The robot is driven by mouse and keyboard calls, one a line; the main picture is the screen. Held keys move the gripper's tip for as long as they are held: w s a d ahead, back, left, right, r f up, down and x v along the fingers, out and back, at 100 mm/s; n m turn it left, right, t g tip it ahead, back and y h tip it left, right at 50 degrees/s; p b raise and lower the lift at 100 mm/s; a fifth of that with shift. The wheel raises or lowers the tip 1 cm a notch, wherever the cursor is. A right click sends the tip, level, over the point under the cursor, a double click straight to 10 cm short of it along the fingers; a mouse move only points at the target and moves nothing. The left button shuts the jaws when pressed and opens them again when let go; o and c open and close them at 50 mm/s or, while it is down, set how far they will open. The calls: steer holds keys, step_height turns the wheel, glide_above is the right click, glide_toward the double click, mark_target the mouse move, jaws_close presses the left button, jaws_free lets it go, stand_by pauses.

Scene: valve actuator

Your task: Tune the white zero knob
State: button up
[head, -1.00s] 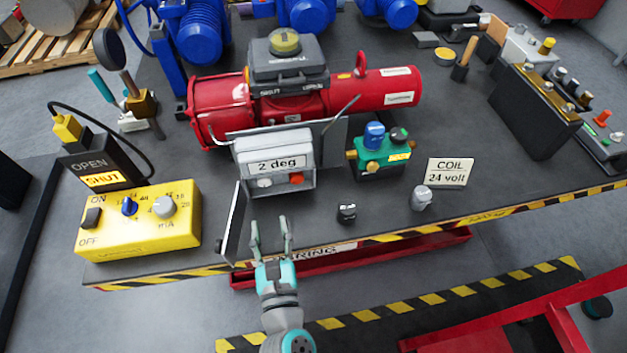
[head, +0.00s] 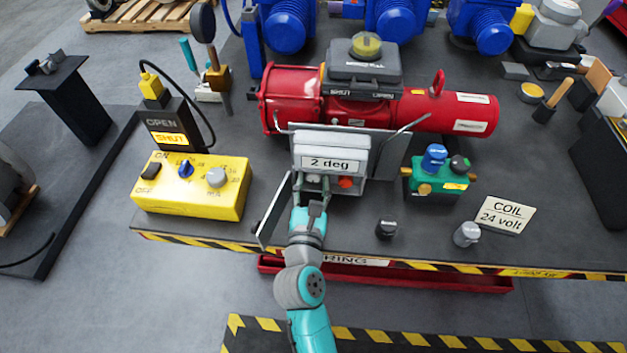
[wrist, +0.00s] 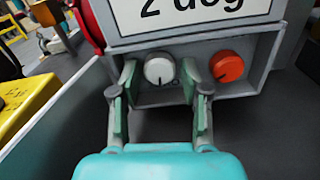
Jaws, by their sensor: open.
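The white zero knob (wrist: 159,70) sits in the lower recess of the grey positioner box (head: 331,153), below its "2 deg" label. In the wrist view its dark pointer mark points down. My gripper (wrist: 160,95) is open, with one finger on each side of the white knob; I cannot tell whether either finger touches it. In the head view my gripper (head: 312,192) hides most of the knob. An orange-red knob (wrist: 227,66) is just right of the right finger, and it also shows in the head view (head: 346,182).
The open cover (head: 275,212) stands close on the left of my gripper. A green block (head: 436,175) and two small caps (head: 386,230) are to the right.

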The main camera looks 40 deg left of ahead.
steer(key=shift+w+a, duration=0.2)
steer(key=shift+w, duration=0.1)
jaws_close()
steer(key=shift+n, duration=2.2)
jaws_free()
steer(key=shift+s, duration=0.1)
steer(key=v, duration=1.2)
steer(key=shift+a, duration=0.1)
